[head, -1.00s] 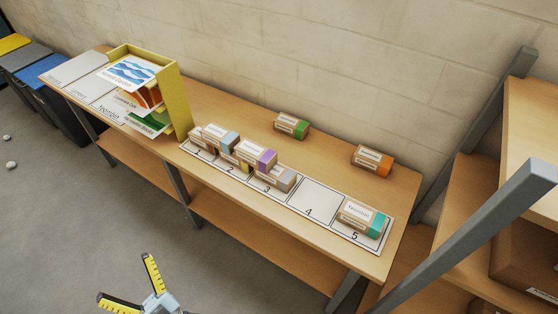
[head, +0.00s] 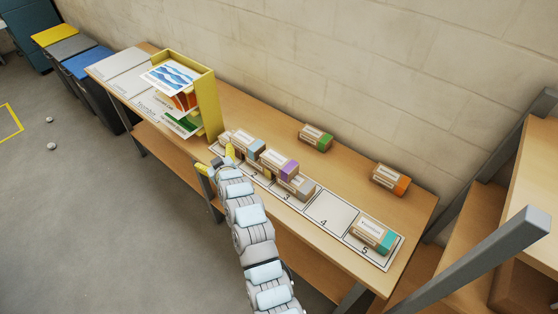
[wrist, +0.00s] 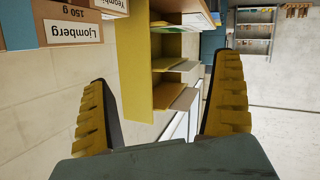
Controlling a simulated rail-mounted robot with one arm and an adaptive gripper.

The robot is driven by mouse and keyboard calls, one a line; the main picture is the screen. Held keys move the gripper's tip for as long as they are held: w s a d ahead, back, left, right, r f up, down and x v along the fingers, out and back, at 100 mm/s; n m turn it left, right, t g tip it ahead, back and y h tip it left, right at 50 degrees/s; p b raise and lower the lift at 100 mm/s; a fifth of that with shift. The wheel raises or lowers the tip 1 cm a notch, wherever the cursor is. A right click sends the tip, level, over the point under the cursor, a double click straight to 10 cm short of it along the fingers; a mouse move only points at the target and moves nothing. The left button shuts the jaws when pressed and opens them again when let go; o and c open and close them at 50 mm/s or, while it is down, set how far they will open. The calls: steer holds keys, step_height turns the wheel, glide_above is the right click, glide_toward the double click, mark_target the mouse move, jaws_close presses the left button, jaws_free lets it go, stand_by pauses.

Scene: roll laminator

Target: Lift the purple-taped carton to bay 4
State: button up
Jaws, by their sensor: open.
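The purple-taped carton (head: 278,161) sits among a close group of cartons on the numbered strip, above bays 2 and 3. It appears raised on cartons beneath it, and its underside is hidden. Bay 4 (head: 331,211) is an empty white square right of it. My gripper (head: 217,161) is open and empty by the front edge of the bench, left of the purple-taped carton. In the wrist view my open fingers (wrist: 163,80) have nothing between them.
A grey-taped carton (head: 305,189) borders bay 4 on the left, a teal-taped carton (head: 373,235) lies in bay 5. Green-taped (head: 315,137) and orange-taped (head: 390,179) cartons lie behind. A yellow rack (head: 209,105) stands left.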

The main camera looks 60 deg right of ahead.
steer(key=s+d+r+g+y+p, duration=0.2)
steer(key=s+d+g, duration=0.1)
steer(key=s+d, duration=0.3)
steer(key=n+g+y+p, duration=0.2)
steer(key=g+y+p, duration=0.1)
steer(key=g+y, duration=0.15)
glide_toward(282, 161)
steer(key=d+v, duration=0.1)
steer(key=v, duration=0.3)
steer(key=shift+y, duration=0.35)
steer(key=b+x, duration=0.2)
steer(key=x, duration=0.9)
steer(key=shift+d+f+b, duration=0.1)
steer(key=shift+b, duration=0.2)
steer(key=shift+a+x, duration=0.1)
steer(key=shift+x, duration=1.35)
steer(key=shift+a+x, duration=0.15)
steer(key=shift+x, duration=1.25)
steer(key=shift+w, duration=0.1)
steer(key=c, duration=1.4)
